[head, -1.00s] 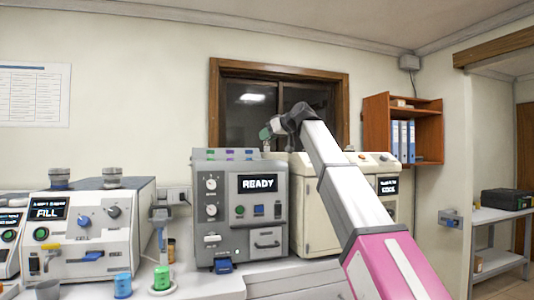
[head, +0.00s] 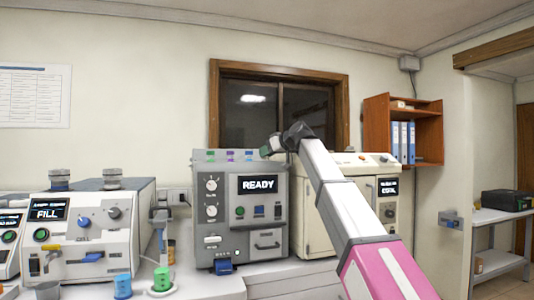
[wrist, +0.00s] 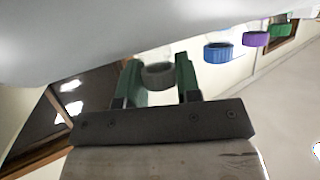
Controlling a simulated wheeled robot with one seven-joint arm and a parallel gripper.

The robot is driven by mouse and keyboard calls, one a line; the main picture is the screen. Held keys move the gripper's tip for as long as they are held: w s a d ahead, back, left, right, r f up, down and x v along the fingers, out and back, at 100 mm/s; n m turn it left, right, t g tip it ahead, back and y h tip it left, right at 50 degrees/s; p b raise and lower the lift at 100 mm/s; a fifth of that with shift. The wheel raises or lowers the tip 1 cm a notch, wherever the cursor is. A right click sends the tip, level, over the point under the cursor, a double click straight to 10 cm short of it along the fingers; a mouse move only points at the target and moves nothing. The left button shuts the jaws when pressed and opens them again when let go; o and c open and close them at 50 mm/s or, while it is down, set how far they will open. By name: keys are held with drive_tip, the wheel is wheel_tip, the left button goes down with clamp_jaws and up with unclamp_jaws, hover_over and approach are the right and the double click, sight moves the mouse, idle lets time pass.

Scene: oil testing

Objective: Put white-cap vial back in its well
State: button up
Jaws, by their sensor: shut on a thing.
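The vial with a pale grey-white cap (wrist: 158,75) is between the two green fingers of my gripper (wrist: 155,88) in the wrist view. My gripper is shut on it. In the head view my gripper (head: 267,150) is at the top right of the grey READY machine (head: 225,190). Green, purple and blue caps stand in a row on that machine, the blue one (head: 249,155) closest to my gripper. The blue cap (wrist: 218,51), purple cap (wrist: 255,39) and green cap (wrist: 279,30) also show in the wrist view. The well and the vial's lower end are hidden.
A cream machine (head: 312,215) stands right of the grey one, under my arm. The white FILL machine (head: 85,235) is at left. Blue (head: 122,286) and green (head: 162,279) containers stand on the counter. A dark window is behind.

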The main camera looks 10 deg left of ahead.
drive_tip(key=o, duration=1)
drive_tip(key=shift+r, duration=0.1)
drive_tip(key=v, duration=1.2)
